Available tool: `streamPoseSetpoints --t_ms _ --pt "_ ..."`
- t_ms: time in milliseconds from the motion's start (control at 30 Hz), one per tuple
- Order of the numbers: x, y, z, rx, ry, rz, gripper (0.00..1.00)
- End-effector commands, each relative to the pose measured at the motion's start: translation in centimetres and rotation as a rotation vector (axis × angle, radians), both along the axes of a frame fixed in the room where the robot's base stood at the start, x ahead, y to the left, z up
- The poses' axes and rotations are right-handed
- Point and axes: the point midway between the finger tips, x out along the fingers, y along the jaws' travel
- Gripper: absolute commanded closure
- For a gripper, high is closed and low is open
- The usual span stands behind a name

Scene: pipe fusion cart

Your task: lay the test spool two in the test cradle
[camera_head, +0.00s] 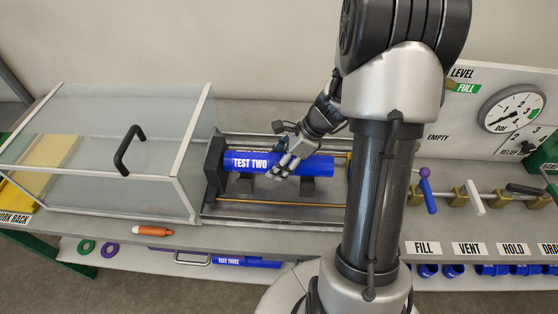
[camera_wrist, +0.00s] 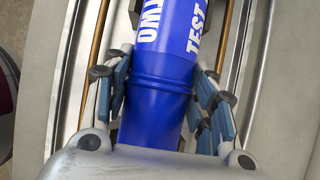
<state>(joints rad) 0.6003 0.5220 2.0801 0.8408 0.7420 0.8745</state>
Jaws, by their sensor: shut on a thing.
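The blue test spool two (camera_head: 245,162), marked TEST TWO in white, lies level along the test cradle (camera_head: 305,185) in the head view. My gripper (camera_head: 284,164) reaches down over the spool's middle and is shut on it. In the wrist view the spool (camera_wrist: 160,100) runs between the fingers of my gripper (camera_wrist: 160,95), with a finger against each side. The spool's left end is close to the dark end block (camera_head: 215,165). Its right part is partly hidden by my gripper and arm. I cannot tell whether it rests fully on the dark supports.
A clear guard box with a black handle (camera_head: 128,150) stands left of the cradle. Valves with a blue lever (camera_head: 426,190) and a gauge (camera_head: 512,110) are on the right. An orange marker (camera_head: 152,231) lies on the front edge. Spool TEST THREE (camera_head: 235,262) lies on the lower shelf.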

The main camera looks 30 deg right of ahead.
Motion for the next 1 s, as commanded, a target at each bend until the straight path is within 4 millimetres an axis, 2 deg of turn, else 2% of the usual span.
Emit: streamPoseSetpoints --t_ms 933,967,1000 --pt "0.0 0.0 -2.4 0.001 -0.001 -0.001 0.83" --pt "0.0 0.0 -2.4 0.001 -0.001 -0.001 0.48" --pt "0.0 0.0 -2.3 0.001 -0.001 -0.001 0.45"
